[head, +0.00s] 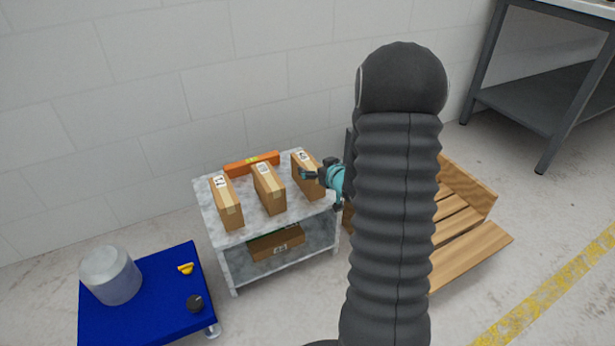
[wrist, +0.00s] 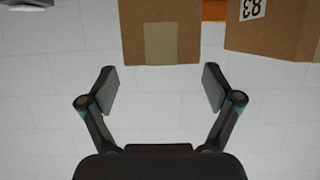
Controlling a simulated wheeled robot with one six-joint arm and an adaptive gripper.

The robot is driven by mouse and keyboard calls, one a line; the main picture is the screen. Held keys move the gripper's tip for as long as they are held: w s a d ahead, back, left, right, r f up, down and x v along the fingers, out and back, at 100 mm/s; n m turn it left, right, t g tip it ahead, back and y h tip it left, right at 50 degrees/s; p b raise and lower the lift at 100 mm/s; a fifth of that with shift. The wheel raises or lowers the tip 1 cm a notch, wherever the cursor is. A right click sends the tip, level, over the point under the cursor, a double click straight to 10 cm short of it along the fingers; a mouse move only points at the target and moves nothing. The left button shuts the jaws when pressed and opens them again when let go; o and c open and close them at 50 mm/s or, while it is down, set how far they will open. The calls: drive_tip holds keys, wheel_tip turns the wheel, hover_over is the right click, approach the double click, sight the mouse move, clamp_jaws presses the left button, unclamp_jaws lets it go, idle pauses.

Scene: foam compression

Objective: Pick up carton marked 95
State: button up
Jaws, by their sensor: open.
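Three brown cartons stand on the marbled stand: a left carton (head: 226,203), a middle carton (head: 269,189) and a right carton (head: 302,180). Their labels are too small to read in the head view, so I cannot tell which is marked 95. My gripper (head: 314,178) is at the right carton, partly hidden by my arm. In the wrist view my gripper (wrist: 159,82) is open and empty. A plain carton face with a tape strip (wrist: 160,30) lies just beyond the fingertips, and a carton with an upside-down label that seems to read 83 (wrist: 272,28) is to its right.
An orange box (head: 252,164) lies at the back of the marbled stand (head: 217,232). Another carton (head: 275,243) is on its lower shelf. A blue cart (head: 150,318) with a translucent container (head: 110,275) stands at front left. A wooden pallet (head: 465,240) is at right.

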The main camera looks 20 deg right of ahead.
sight(308, 163)
drive_tip(key=shift+b+x, duration=0.3)
drive_tip(key=shift+x, duration=2.5)
drive_tip(key=shift+s+a+f, duration=0.1)
drive_tip(key=c, duration=1.4)
clamp_jaws()
